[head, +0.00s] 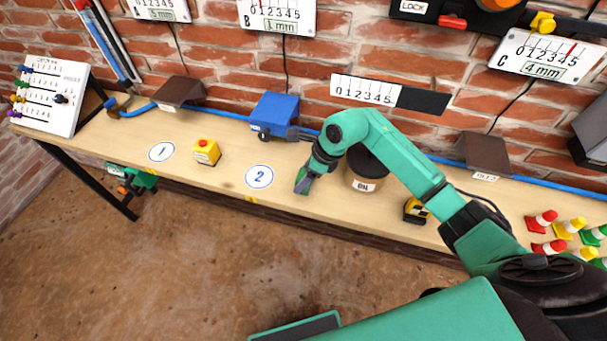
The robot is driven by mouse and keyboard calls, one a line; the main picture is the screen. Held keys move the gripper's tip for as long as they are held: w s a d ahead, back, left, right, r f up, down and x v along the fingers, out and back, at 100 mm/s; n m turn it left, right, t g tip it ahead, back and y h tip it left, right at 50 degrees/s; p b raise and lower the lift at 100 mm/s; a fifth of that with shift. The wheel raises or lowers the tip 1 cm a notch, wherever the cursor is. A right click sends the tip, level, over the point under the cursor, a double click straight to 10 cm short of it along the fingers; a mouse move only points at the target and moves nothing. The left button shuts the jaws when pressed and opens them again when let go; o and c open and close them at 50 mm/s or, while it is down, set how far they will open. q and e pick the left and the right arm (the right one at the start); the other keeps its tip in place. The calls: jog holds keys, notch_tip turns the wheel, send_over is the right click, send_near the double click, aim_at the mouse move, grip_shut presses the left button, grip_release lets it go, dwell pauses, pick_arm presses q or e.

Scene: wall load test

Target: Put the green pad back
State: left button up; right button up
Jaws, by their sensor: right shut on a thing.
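My right gripper (312,170) hangs low over the wooden bench, just right of the blue number 2 mark. It is shut on a small dark-green piece (303,183), which looks like the green pad. The piece is mostly edge-on, its lower end close to the bench top; I cannot tell whether it touches. The fingers and wrist partly hide it.
A blue block (273,110) stands behind to the left. A dark-lidded jar (365,172) is close right of the gripper. Small coloured cones (541,221) stand far right.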

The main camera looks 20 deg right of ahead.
jog(key=shift+f, duration=0.6)
jog(key=o, duration=1.3)
jog(key=shift+r, duration=0.25)
jog(key=shift+d+r, duration=0.2)
jog(key=b+v, duration=0.2)
jog(key=v, duration=0.9)
jog(key=shift+r+b, duration=0.2)
jog(key=shift+b, duration=0.2)
jog(key=shift+s, duration=0.2)
